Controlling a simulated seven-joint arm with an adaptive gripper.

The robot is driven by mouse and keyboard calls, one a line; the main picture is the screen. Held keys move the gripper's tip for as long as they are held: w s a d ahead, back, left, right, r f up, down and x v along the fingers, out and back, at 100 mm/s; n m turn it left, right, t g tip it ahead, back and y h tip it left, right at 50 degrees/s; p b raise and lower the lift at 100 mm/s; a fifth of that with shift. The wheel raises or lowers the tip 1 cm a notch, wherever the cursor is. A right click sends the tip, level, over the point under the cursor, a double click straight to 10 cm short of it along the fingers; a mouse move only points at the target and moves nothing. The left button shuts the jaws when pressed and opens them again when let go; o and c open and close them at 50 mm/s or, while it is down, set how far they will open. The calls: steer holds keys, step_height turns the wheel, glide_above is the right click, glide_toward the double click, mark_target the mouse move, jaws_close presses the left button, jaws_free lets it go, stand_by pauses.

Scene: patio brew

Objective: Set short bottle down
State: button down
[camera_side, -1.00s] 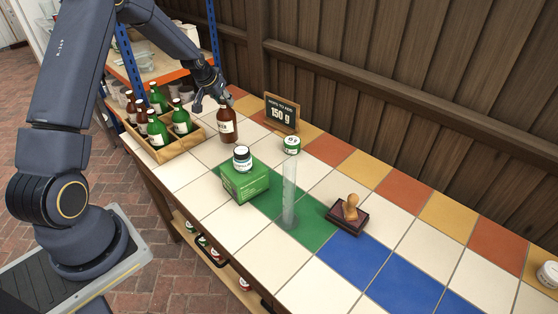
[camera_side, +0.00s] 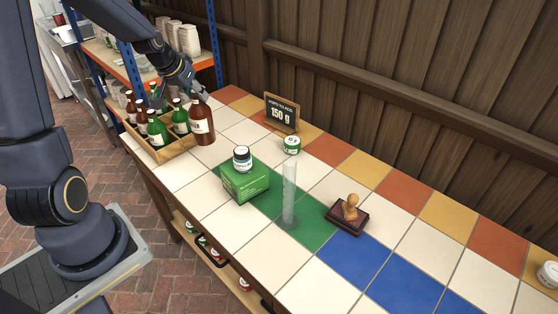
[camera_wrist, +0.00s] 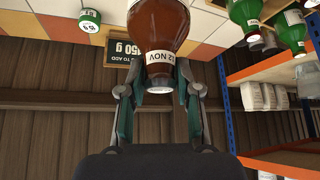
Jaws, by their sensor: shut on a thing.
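My gripper (camera_side: 197,92) is shut on the neck of a brown bottle (camera_side: 202,127) with a white label. The bottle hangs upright beside the right end of the wooden crate (camera_side: 168,153); whether its base touches the tiles or the crate is hard to tell. In the wrist view the brown bottle (camera_wrist: 158,22) sits between the two fingers (camera_wrist: 160,88), its neck label and pale cap showing. The crate holds several green and brown bottles, among them a green bottle (camera_side: 180,121) close to the held one.
A green box (camera_side: 246,187) with a small jar (camera_side: 242,158) on it, a green-labelled tin (camera_side: 292,144), a clear cylinder (camera_side: 289,195), a stamp (camera_side: 350,211) and a sign (camera_side: 281,112) stand on the counter. White tiles right of the crate are free.

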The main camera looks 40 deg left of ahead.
mark_target(193, 117)
steer(key=shift+s+d+f, duration=0.2)
steer(key=shift+s+d, duration=0.05)
steer(key=shift+d, duration=0.05)
steer(key=s, duration=0.1)
steer(key=s+d, duration=0.1)
steer(key=s, duration=0.3)
steer(key=shift+s+d+f, duration=0.15)
steer(key=shift+d+f, duration=0.15)
steer(key=shift+d, duration=0.05)
steer(key=s+n+y, duration=0.1)
steer(key=s+n, duration=0.2)
steer(key=s, duration=0.4)
steer(key=w+a+f, duration=0.8)
steer(key=w+f, duration=0.3)
steer(key=shift+w+f+g, duration=0.25)
steer(key=shift+f+g, duration=0.05)
steer(key=shift+g, duration=0.1)
